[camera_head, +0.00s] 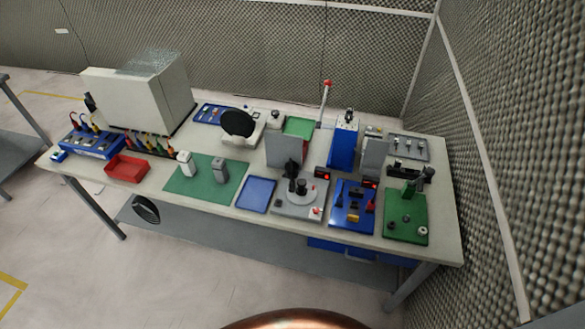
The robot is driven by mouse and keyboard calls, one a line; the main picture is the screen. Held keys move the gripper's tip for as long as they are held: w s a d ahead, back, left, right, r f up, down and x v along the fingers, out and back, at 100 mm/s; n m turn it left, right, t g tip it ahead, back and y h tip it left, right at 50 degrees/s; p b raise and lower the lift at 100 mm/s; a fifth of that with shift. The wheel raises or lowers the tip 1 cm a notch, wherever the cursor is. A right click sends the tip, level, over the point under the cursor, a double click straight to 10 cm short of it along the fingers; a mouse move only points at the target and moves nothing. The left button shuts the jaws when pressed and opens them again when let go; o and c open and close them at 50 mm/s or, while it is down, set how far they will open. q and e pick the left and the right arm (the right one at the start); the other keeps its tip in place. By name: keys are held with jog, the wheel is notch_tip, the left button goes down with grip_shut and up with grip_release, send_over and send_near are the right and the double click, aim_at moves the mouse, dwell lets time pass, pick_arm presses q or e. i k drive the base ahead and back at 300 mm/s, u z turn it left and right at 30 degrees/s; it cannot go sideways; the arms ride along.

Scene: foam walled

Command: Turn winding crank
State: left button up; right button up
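No part is clearly recognisable as the winding crank. A grey fixture (290,209) near the table's front edge carries a round disc and black upright parts (291,177). At the right end, a green-based device (405,228) carries a green block (409,188) and a dark part that looks like a handle or knob (427,174). I cannot tell which of these holds the crank. A lever with a red tip (326,84) stands upright at the back. Neither of my grippers is in view, and nothing is touching these devices.
The long workbench (245,214) also holds a blue fixture plate (352,215), a blue tray (256,194), a green mat (200,189), a red bin (126,168) and a large pale cabinet (130,98). A textured foam wall (520,130) stands close on the right. Floor in front is clear.

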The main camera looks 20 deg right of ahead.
aim_at(305, 193)
jog(key=z, duration=0.55)
jog(key=k, duration=1.3)
jog(key=u, duration=0.05)
jog(key=i, duration=0.5)
jog(key=u, duration=0.75)
jog(key=i, duration=0.75)
jog(key=z, duration=0.6)
jog(key=i, duration=0.6)
jog(key=z, duration=0.65)
